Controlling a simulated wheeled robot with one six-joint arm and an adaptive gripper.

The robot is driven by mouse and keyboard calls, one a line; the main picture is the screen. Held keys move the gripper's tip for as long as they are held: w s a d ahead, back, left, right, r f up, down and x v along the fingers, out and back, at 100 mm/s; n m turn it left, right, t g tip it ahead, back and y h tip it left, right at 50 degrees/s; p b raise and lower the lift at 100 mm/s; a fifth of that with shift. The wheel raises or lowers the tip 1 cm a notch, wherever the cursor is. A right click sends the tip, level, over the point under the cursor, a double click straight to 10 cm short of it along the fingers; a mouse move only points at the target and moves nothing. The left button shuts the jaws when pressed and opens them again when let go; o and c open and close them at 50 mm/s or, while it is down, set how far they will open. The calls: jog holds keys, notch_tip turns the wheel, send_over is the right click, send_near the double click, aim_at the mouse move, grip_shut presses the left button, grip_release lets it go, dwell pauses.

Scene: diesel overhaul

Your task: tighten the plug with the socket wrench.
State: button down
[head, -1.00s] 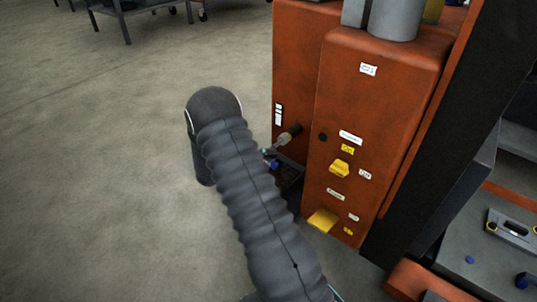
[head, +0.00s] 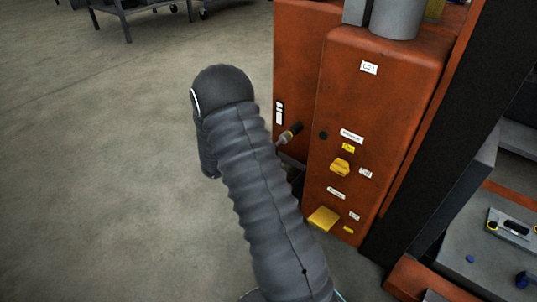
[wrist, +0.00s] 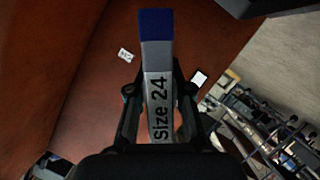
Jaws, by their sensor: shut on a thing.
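My gripper (wrist: 157,88) is shut on the socket wrench (wrist: 159,62), a pale grey bar marked "Size 24" with a blue end. The bar stands between the two black fingers, with the orange housing's face beyond it. In the head view my dark ribbed arm hides the gripper. A short grey shaft with a yellow band and black end (head: 291,133) shows beside my arm against the orange face. It looks like the wrench's socket end. The plug cannot be made out, and I cannot tell whether the socket sits on it.
The orange housing (head: 360,100) bears yellow parts (head: 323,218) and white labels on its front. A dark post stands right of it, and a grey bench (head: 470,245) holds tools at lower right. The floor at left (head: 90,170) is clear, with carts at the back.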

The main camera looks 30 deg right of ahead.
jog(key=shift+s+a, duration=0.25)
jog(key=shift+a, duration=0.5)
jog(key=n+g+h, duration=0.1)
jog(key=n, duration=0.3)
jog(key=shift+r+g+h, duration=0.2)
jog(key=shift+g+h, duration=0.2)
jog(key=n+h, duration=0.1)
jog(key=n, duration=0.1)
jog(key=n+h, duration=0.1)
jog(key=n, duration=0.2)
jog(key=shift+r+g, duration=0.2)
jog(key=shift+g, duration=0.2)
jog(key=n, duration=0.1)
jog(key=n+h+p, duration=0.1)
jog(key=n, duration=0.1)
jog(key=n+t+h, duration=0.1)
jog(key=n, duration=0.1)
jog(key=shift+r, duration=0.25)
jog(key=n, duration=0.1)
jog(key=n+t+p, duration=0.1)
jog(key=n, duration=0.1)
jog(key=n+h, duration=0.1)
jog(key=n, duration=0.1)
jog(key=shift+r+t+p, duration=0.25)
jog(key=shift+t+p, duration=0.15)
jog(key=shift+n+t+h+p, duration=0.3)
jog(key=shift+n+t, duration=0.3)
jog(key=shift+n, duration=1.1)
